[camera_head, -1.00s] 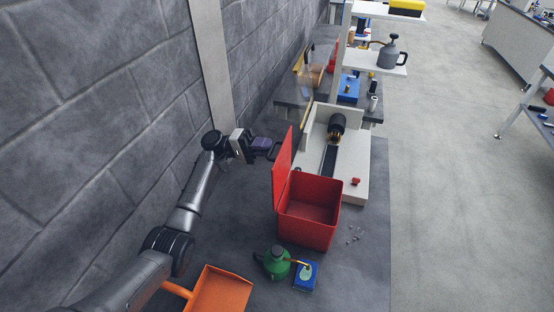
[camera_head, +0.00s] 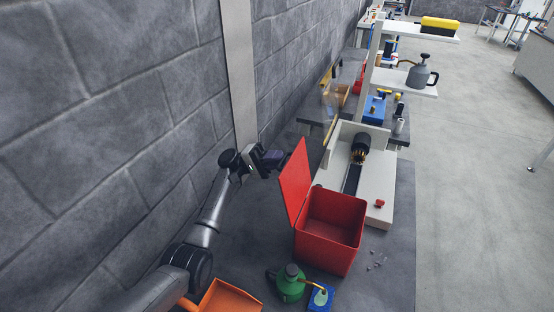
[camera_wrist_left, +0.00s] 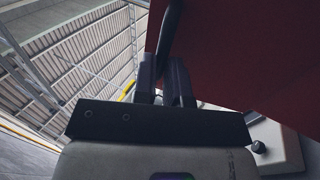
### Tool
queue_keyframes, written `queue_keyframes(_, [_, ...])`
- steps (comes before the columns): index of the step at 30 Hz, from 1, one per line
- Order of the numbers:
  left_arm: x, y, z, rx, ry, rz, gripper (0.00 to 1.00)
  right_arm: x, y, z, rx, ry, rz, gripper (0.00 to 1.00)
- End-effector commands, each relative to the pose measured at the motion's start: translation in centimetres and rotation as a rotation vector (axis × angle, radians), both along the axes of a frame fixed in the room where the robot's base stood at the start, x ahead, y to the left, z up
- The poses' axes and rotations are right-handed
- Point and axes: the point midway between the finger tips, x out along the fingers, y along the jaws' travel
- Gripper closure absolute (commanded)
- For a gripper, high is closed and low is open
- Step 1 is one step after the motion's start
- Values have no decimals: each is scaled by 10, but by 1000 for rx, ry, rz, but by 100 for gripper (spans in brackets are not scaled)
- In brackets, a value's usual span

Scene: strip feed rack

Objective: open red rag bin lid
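The red rag bin (camera_head: 331,243) stands on the dark mat with its mouth open and its inside looking empty. Its red lid (camera_head: 295,184) stands up from the bin's left edge, leaning slightly toward the wall. My left gripper (camera_head: 272,158) is at the outer face of the lid, near its top. In the left wrist view a dark handle bar (camera_wrist_left: 170,30) runs down between the two fingers (camera_wrist_left: 163,82), which look closed on it. The red lid also fills the upper right there (camera_wrist_left: 235,55). My right gripper is not in view.
A green oil can (camera_head: 290,286) and a blue box (camera_head: 320,297) sit in front of the bin. An orange dustpan-like tray (camera_head: 232,300) lies at lower left. A white machine (camera_head: 378,190) stands behind. The block wall (camera_head: 130,120) is close on the left.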

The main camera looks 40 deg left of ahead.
Motion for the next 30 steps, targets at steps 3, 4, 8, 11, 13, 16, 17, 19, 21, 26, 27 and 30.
queue_keyframes(3, [0,-1,-1,1,0,-1,78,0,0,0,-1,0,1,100])
queue_keyframes(4, [0,-1,-1,1,0,-1,75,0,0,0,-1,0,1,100])
queue_keyframes(8, [0,0,0,1,0,-1,62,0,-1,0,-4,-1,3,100])
queue_keyframes(11, [0,0,0,1,0,0,62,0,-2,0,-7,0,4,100])
queue_keyframes(13, [0,0,0,1,0,0,62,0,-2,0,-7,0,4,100])
queue_keyframes(16, [-1,2,-1,1,0,0,62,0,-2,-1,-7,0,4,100])
queue_keyframes(17, [-1,3,-2,1,0,0,62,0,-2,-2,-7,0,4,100])
queue_keyframes(19, [-3,9,-6,1,1,1,62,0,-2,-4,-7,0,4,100])
queue_keyframes(21, [-5,18,-11,0,2,1,62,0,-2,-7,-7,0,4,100])
queue_keyframes(26, [-12,39,-20,1,2,1,62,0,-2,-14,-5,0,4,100])
queue_keyframes(27, [-14,43,-22,0,1,1,62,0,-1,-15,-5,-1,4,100])
queue_keyframes(30, [-17,53,-26,1,0,0,62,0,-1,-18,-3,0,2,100])
